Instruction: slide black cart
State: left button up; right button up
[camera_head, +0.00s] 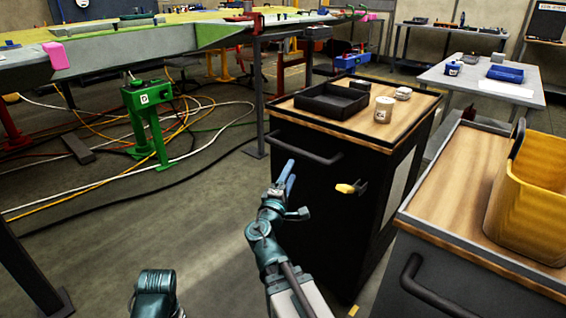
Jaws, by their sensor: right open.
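The black cart (325,205) stands right of centre with a wooden top (415,97) and a dark bar handle (305,148) along its near upper edge. My right gripper (287,172) is open and empty, its blue fingers pointing up just below and left of the handle, apparently apart from it; the exact depth gap is hard to tell. A part of my left arm (155,290) shows at the bottom left; its gripper is not visible.
On the cart top are a black tray (331,101), a cup (384,109) and a small white item (403,93). A second cart (455,215) carries a yellow bin (530,205) at right. A green stand (150,115) and cables lie left. Open floor lies left of the cart.

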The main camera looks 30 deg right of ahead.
pick_arm(q)
jog(key=shift+a+r+p, duration=0.3)
jog(key=shift+r+p, duration=0.5)
jog(key=shift+p, duration=0.4)
pick_arm(e)
send_near(299, 146)
jog(key=shift+n+t, duration=0.3)
jog(key=d+r, duration=0.1)
jog(key=w+d+r, duration=0.1)
jog(key=d+r, duration=0.1)
jog(key=w+d+r, duration=0.1)
jog(key=shift+w+d+r, duration=0.15)
jog(key=shift+d+r, duration=0.1)
grip_shut()
